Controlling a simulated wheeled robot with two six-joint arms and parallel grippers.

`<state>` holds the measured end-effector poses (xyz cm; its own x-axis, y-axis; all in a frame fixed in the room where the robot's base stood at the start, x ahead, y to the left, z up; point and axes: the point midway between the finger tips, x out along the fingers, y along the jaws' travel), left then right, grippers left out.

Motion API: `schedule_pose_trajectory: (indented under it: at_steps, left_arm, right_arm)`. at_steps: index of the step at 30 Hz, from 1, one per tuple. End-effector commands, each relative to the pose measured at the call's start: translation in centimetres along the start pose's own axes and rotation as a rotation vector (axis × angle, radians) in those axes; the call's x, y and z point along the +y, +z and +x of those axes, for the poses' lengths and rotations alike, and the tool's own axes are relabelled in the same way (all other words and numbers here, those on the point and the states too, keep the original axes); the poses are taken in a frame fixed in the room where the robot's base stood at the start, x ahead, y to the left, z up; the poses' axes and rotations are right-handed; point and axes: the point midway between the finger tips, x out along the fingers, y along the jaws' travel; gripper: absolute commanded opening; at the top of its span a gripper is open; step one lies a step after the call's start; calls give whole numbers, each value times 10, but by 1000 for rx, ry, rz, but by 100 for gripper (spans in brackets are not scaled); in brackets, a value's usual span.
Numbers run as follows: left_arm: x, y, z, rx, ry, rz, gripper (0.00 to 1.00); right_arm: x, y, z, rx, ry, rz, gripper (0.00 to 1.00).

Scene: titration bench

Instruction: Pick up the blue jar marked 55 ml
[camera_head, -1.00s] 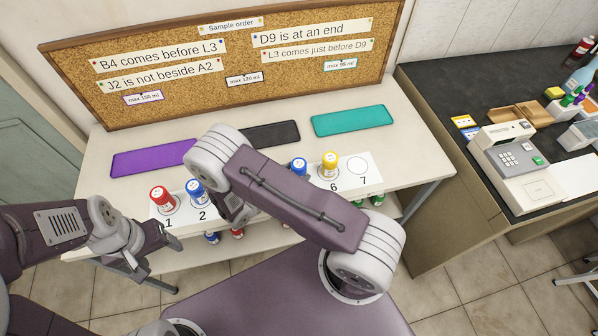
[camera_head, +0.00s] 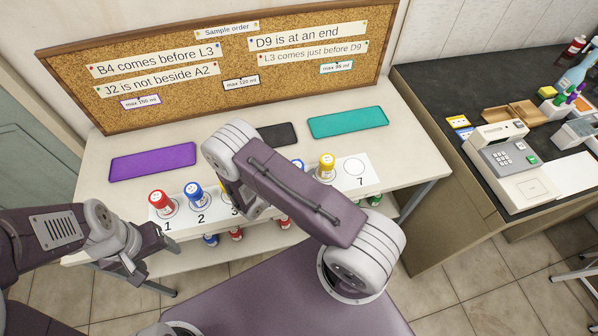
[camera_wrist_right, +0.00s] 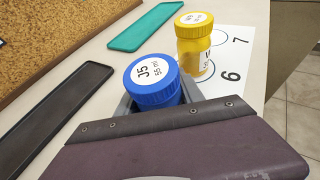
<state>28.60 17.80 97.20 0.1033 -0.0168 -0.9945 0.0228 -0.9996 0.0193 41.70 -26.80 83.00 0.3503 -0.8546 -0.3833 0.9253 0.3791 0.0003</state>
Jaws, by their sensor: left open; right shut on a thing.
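The blue jar (camera_wrist_right: 152,82), its lid marked J5 with 55 ml in smaller print, stands between the grey fingers of my right gripper (camera_wrist_right: 158,98) in the right wrist view. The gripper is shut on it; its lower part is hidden. In the head view, a bit of this jar (camera_head: 297,163) shows beyond my right arm, which hides the gripper there. I cannot tell whether the jar touches the bench. My left gripper (camera_head: 150,240) is open and empty at the bench's front left, before the red jar (camera_head: 161,202).
A yellow jar (camera_wrist_right: 194,45) stands close beside the blue jar. Another blue jar (camera_head: 195,193) stands at place 2. Purple (camera_head: 153,162), black (camera_wrist_right: 55,105) and teal (camera_head: 347,122) mats lie behind the row. Place 7 (camera_head: 354,168) is empty. More jars stand on the lower shelf.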

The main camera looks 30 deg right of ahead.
Motion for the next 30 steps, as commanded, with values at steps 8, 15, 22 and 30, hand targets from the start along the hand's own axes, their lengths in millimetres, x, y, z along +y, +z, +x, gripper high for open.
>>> schedule_pose_trajectory:
  at_steps: [8, 15, 22, 30]
  left_arm:
    - [0, 0, 0, 0, 0, 0, 66]
    - [0, 0, 2, 0, 0, 0, 66]
    - [0, 0, 3, 0, 0, 0, 66]
    - [0, -2, -19, 0, 0, 0, 66]
  right_arm:
    - [1, 37, -16, 0, 2, 5, 3]
    - [-48, 60, -38, -1, 2, -3, 3]
    - [-94, 82, -60, -1, 3, -3, 3]
    - [-113, 92, -69, 0, 0, -1, 3]
